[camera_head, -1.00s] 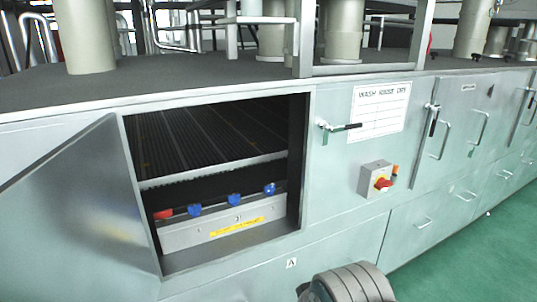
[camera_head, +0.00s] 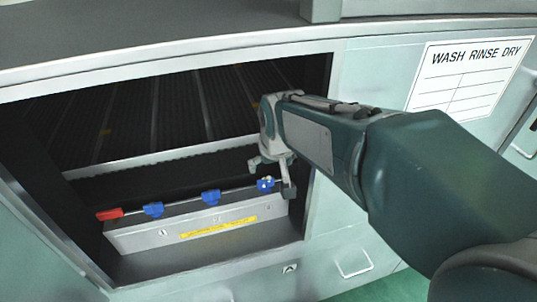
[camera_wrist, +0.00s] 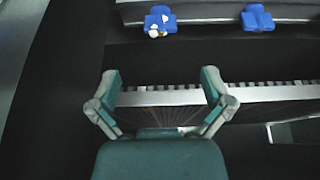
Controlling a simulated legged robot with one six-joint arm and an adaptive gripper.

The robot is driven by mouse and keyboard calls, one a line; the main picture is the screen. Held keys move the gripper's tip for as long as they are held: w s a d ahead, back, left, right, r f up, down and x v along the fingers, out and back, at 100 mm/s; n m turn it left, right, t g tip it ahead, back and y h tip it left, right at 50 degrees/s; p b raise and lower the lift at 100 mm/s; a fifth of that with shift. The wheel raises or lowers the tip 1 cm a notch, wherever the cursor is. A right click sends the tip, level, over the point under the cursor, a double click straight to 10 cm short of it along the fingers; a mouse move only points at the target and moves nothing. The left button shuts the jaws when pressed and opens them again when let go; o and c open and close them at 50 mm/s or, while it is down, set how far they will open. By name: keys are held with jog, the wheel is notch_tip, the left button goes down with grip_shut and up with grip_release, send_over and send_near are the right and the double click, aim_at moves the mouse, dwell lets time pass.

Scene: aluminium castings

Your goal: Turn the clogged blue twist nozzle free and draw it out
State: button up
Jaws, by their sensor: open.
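The clogged blue twist nozzle (camera_head: 265,184) is the rightmost on a pipe above a grey box inside the open cabinet. Pale and orange specks mark it. In the wrist view the clogged nozzle (camera_wrist: 160,21) is at the top, with white and yellowish lumps on it. My gripper (camera_head: 272,176) reaches in from the right, close to this nozzle. In the wrist view my gripper (camera_wrist: 160,78) is open, with nothing between its fingers. The nozzle appears beyond the fingertips there, apart from them.
Two clean blue nozzles (camera_head: 211,197) (camera_head: 153,209) and a red one (camera_head: 110,214) sit left along the pipe. The grey box (camera_head: 150,237) below carries a yellow label. A ribbed rack (camera_head: 150,165) lies behind.

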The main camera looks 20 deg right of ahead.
aim_at(266, 180)
jog(key=x, duration=1)
jog(key=shift+w+d, duration=0.15)
jog(key=shift+w, duration=0.1)
jog(key=shift+w+f, duration=0.1)
jog(key=shift+f, duration=0.15)
jog(key=shift+a+f, duration=0.1)
jog(key=shift+a, duration=0.25)
jog(key=shift+d, duration=0.2)
jog(key=c, duration=1.1)
jog(key=shift+c, duration=0.2)
jog(key=shift+a+n+g+y, duration=0.15)
jog(key=shift+n+y, duration=0.25)
jog(key=shift+n, duration=0.65)
jog(key=shift+d+n+g+y, duration=0.1)
jog(key=shift+n+y, duration=0.3)
jog(key=shift+n, duration=0.7)
jog(key=shift+a+n+g+y, duration=0.15)
jog(key=shift+n+y, duration=0.25)
jog(key=shift+n, duration=0.65)
